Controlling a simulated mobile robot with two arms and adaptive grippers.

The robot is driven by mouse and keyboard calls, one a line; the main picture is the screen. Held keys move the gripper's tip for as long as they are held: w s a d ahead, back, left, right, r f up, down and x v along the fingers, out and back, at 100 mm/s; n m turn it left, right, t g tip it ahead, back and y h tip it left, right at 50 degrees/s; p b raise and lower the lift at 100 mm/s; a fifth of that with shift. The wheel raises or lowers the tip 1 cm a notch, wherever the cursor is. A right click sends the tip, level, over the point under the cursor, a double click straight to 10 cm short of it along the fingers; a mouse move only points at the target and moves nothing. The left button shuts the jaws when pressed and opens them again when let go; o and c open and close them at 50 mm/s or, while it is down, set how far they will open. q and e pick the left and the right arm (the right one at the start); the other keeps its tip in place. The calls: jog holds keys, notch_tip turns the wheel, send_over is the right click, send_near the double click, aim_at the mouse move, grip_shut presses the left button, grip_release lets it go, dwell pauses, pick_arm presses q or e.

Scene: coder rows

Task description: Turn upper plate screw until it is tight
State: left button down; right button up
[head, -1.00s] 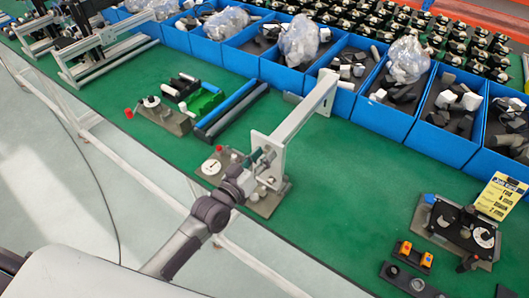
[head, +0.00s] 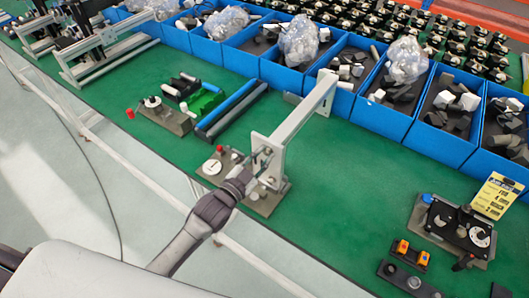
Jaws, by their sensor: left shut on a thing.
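A fixture with a tan base (head: 212,168) stands near the front edge of the green bench. It carries an upright light-grey plate (head: 277,150), joined to a long grey bar (head: 305,113) that slants up to the right. My left arm reaches in from the bottom, and my left gripper (head: 262,165) is shut at the plate's front face. The upper plate screw is too small and too covered by the gripper to make out. My right gripper is not in view.
A row of blue bins (head: 386,118) with dark and white parts lines the back. Another small fixture (head: 165,115) stands to the left, beside blue and black rods (head: 230,105). A black fixture (head: 455,228) with a yellow card (head: 498,195) stands at right. Green bench between is clear.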

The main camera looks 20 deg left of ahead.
pick_arm(q)
jog(key=c, duration=1.2)
grip_release()
jog(key=shift+o, duration=0.2)
jog(key=n+p, duration=0.1)
jog(key=n, duration=0.2)
jog(key=shift+r, duration=0.15)
jog(key=n, duration=0.7)
